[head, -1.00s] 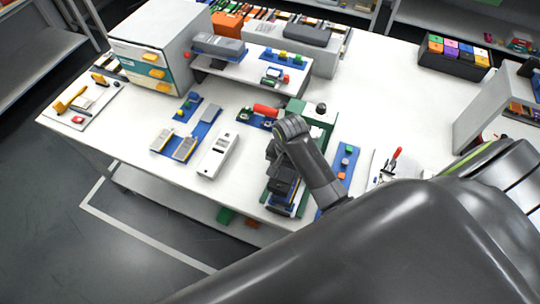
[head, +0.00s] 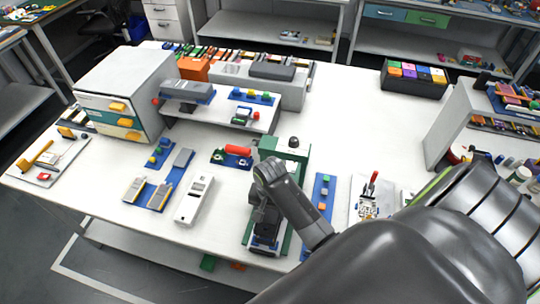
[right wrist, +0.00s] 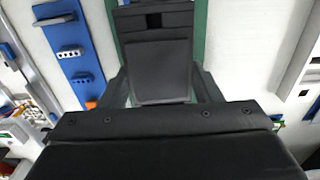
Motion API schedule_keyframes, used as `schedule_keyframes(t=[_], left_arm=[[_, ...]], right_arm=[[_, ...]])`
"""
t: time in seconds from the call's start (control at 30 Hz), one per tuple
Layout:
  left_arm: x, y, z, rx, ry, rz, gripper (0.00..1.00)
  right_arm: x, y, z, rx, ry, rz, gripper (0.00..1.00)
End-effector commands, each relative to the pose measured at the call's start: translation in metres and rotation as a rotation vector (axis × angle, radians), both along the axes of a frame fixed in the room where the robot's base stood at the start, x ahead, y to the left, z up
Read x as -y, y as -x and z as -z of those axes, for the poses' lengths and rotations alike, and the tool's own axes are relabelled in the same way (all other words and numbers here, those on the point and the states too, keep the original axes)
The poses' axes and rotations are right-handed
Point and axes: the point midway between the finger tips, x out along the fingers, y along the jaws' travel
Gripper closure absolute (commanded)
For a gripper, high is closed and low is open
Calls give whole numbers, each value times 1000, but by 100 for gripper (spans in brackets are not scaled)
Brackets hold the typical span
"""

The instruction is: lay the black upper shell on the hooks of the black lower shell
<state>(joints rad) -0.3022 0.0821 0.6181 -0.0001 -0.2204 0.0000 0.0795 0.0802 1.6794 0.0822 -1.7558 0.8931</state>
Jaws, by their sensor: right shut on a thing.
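My right gripper (right wrist: 162,92) is shut on a black, flat-faced piece (right wrist: 160,72), which I take to be the black upper shell. One finger shows on each side of it in the right wrist view. Beyond it is another black part with a small square slot (right wrist: 153,38), which may be the lower shell. In the head view the dark parts (head: 266,224) sit below my right wrist, over a green base (head: 283,240) at the table's front. My arm hides part of them, so I cannot tell whether the shells touch. My left gripper is not in view.
A blue strip with small coloured blocks (head: 322,198) lies right of the green base. A white handheld device (head: 193,200) lies left of it, and a red-handled tool (head: 238,150) lies behind. A black box of coloured packs (head: 414,76) stands at the back right.

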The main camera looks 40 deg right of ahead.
Motion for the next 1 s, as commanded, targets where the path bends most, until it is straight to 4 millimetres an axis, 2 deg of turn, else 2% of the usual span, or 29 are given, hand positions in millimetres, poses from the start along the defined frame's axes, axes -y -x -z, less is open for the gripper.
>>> schedule_keyframes(t=[0.1, 0.3, 1.0], left_arm=[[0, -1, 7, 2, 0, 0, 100], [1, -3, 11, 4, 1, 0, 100], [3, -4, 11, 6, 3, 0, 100]], right_arm=[[0, 0, 13, -1, 0, 0, 66], [0, 0, 23, 0, 0, 0, 66], [0, 0, 25, 1, 1, 0, 66]])
